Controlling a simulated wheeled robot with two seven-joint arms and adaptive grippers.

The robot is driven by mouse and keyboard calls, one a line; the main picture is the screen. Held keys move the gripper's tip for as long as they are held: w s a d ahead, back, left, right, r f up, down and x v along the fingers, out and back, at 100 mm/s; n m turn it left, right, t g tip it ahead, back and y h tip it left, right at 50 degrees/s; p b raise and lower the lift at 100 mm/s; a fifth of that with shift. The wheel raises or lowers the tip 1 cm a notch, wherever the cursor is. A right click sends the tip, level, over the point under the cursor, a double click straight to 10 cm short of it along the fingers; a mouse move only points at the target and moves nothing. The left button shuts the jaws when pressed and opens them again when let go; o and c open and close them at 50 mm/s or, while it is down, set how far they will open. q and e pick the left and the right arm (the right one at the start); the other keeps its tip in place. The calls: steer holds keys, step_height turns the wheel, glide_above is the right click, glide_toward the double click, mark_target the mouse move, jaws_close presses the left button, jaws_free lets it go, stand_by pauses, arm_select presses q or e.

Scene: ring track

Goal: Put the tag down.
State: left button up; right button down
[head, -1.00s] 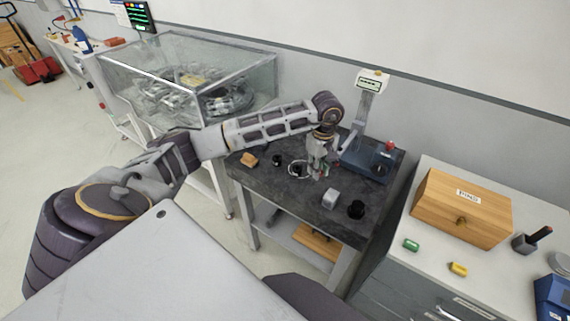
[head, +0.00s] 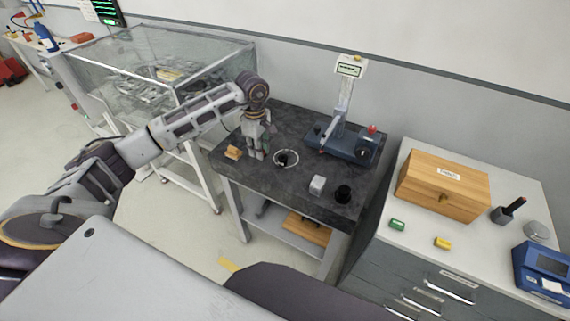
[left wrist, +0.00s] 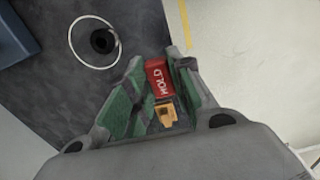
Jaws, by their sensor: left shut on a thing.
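The red tag (left wrist: 157,79), lettered HOLD, is between the green-padded fingers of my left gripper (left wrist: 154,88) in the left wrist view. My left gripper (head: 257,154) is shut on it, pointing down over the dark bench (head: 290,125), close to its left side. In the head view the fingers hide most of the tag, and I cannot tell whether it touches the bench top. A small wooden block (head: 233,152) is just left of the gripper. A tan piece (left wrist: 166,110) shows between the fingers in the wrist view. My right gripper is out of view.
A white ring with a black piece (head: 286,158) lies right of the gripper. A grey block (head: 317,185) and a black round piece (head: 343,194) are nearer the front right. A blue-based instrument (head: 345,142) stands at the back right. A glass case (head: 160,65) is on the left.

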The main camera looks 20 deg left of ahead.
arm_select(q)
steer(key=shift+f, duration=0.15)
steer(key=p, duration=0.1)
glide_above(262, 174)
steer(key=shift+w+a+f, duration=0.1)
steer(key=shift+w+f, duration=0.05)
steer(key=shift+f, duration=2.85)
steer(key=shift+f+p, duration=0.35)
steer(key=shift+f, duration=1.5)
steer(key=shift+f, duration=0.2)
steer(key=o, duration=0.8)
steer(key=shift+o, duration=0.2)
steer(key=shift+r, duration=0.25)
